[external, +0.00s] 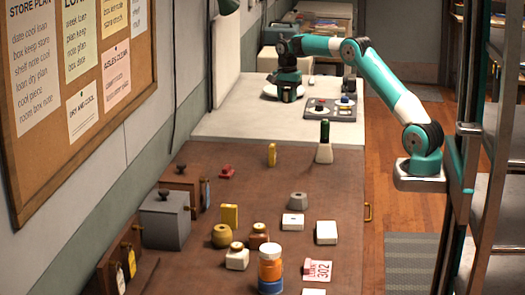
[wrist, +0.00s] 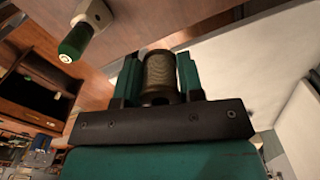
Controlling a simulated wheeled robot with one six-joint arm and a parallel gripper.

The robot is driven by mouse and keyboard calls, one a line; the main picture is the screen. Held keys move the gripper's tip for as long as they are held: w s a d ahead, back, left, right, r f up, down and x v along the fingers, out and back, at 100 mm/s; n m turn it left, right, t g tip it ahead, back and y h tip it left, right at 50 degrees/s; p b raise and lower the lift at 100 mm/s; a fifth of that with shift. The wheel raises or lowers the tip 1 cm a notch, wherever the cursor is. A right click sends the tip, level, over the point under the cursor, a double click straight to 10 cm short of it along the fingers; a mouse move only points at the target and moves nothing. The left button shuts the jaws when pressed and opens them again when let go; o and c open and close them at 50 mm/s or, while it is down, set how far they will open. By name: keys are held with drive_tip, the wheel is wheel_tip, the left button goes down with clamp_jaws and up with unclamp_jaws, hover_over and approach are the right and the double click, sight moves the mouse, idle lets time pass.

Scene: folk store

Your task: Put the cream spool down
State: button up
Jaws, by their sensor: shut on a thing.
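My gripper (wrist: 159,68) is shut on a spool (wrist: 160,72), with one green finger on each side of it. In the external view my gripper (external: 287,93) points down over the pale far part of the counter, at a white round thing (external: 269,91), just left of a grey tray (external: 345,115). The spool cannot be made out clearly there, and I cannot tell whether it touches anything below.
The tray holds several small things. Several boxes, jars and blocks cover the near counter. Pale counter (external: 235,115) lies free left of my gripper.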

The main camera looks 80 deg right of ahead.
drive_tip(key=w+a+n, duration=0.7)
drive_tip(key=w+a, duration=0.4)
drive_tip(key=a, duration=0.2)
drive_tip(key=n, duration=0.8)
hover_over(220, 191)
drive_tip(key=f, duration=0.2)
wheel_tip(220, 191, down, 13)
drive_tip(key=shift+f+p, duration=0.45)
drive_tip(key=shift+f, duration=2.1)
drive_tip(key=o, duration=0.9)
